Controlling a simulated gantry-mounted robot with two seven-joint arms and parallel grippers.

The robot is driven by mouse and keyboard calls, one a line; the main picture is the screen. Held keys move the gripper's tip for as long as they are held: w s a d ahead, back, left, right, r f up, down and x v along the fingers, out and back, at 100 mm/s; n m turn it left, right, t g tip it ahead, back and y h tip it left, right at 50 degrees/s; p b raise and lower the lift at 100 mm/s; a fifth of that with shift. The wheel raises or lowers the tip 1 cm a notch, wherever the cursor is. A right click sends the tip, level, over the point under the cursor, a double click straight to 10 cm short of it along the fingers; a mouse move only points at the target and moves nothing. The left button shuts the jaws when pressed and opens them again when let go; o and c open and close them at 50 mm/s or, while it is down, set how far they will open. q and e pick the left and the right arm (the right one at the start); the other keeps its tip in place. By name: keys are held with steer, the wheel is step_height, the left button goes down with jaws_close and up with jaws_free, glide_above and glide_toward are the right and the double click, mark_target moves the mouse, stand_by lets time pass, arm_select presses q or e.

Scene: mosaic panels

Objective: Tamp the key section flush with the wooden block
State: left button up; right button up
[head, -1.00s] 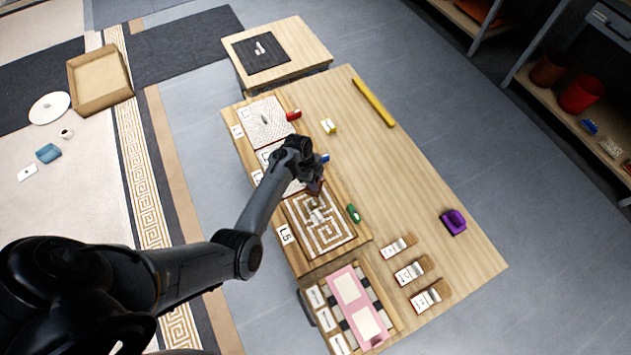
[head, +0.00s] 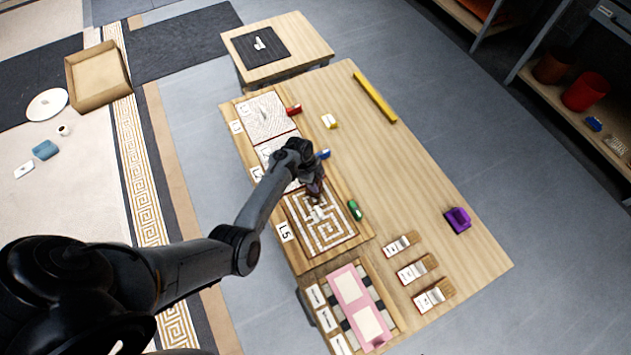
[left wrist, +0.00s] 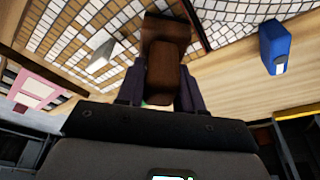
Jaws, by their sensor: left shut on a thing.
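The key section (head: 327,231) is a square panel with a brown-and-cream meander of small tiles, lying on the wooden table. It shows at the left of the left wrist view (left wrist: 65,38). The wooden block (left wrist: 165,72) is dark brown. My left gripper (head: 315,194) is shut on it, above the upper part of the key section. I cannot tell whether the block touches the tiles. A small pale wedge-shaped piece (left wrist: 101,52) lies on the key section beside the block, and shows below the gripper in the head view (head: 317,213). My right gripper is out of view.
White-tiled panels (head: 266,117) lie beyond the key section. A blue piece (left wrist: 273,47), a green piece (head: 355,210) and a red piece (head: 293,110) lie along the panels' right side. A pink plate (head: 358,305) lies at the front. The table's right middle is mostly clear.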

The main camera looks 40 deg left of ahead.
arm_select(q)
steer(key=shift+f, duration=0.2)
stand_by(0.6)
steer(key=shift+f+b, duration=0.4)
steer(key=shift+f, duration=0.1)
stand_by(1.4)
steer(key=shift+r+p, duration=0.4)
steer(key=shift+p, duration=0.2)
step_height(320, 180, up, 6)
steer(key=p, duration=0.7)
steer(key=shift+r, duration=0.25)
